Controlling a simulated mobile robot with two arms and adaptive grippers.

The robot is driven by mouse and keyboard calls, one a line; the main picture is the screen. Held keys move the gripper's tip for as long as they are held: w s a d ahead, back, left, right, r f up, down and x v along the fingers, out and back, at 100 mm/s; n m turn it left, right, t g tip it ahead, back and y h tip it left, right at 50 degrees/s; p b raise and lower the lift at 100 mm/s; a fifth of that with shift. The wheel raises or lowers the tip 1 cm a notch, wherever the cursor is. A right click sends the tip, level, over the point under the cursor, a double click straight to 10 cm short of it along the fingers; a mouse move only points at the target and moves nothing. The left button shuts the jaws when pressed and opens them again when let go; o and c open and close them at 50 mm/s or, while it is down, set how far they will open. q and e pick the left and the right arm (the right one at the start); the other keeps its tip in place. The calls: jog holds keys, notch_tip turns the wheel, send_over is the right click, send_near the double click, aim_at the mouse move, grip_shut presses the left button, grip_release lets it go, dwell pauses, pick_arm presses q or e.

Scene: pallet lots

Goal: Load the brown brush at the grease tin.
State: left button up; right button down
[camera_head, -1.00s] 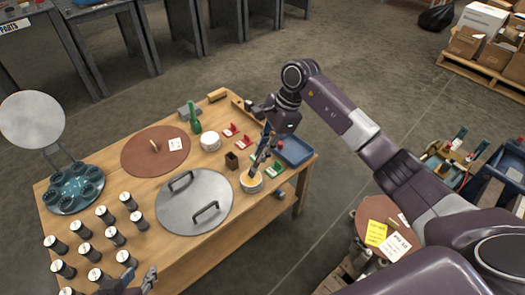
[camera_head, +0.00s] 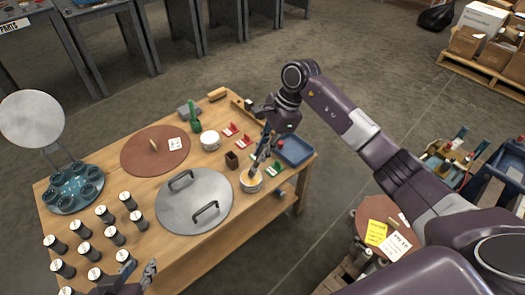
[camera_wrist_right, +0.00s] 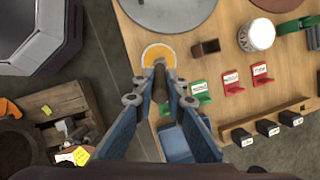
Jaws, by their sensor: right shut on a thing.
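The grease tin (camera_head: 251,186), a pale round tin with yellow-orange contents, stands near the front right edge of the wooden table. It also shows at the top of the right wrist view (camera_wrist_right: 158,50).
A grey two-handled lid (camera_head: 190,215) lies left of the tin. A small brown box (camera_head: 231,160), a white tub (camera_head: 210,141), red and green card stands (camera_head: 274,168) and a blue tray (camera_head: 295,151) are close by. Several black cylinders (camera_head: 114,235) stand at the left.

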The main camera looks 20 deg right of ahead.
aim_at(263, 146)
pick_arm(q)
jog(key=shift+w+d+r+t, duration=0.2)
jog(key=shift+w+r+t, duration=0.2)
jog(key=shift+w+r, duration=0.15)
pick_arm(e)
jog(key=shift+f, duration=0.15)
dwell(0.5)
pick_arm(q)
jog(key=shift+f, duration=0.15)
dwell(0.3)
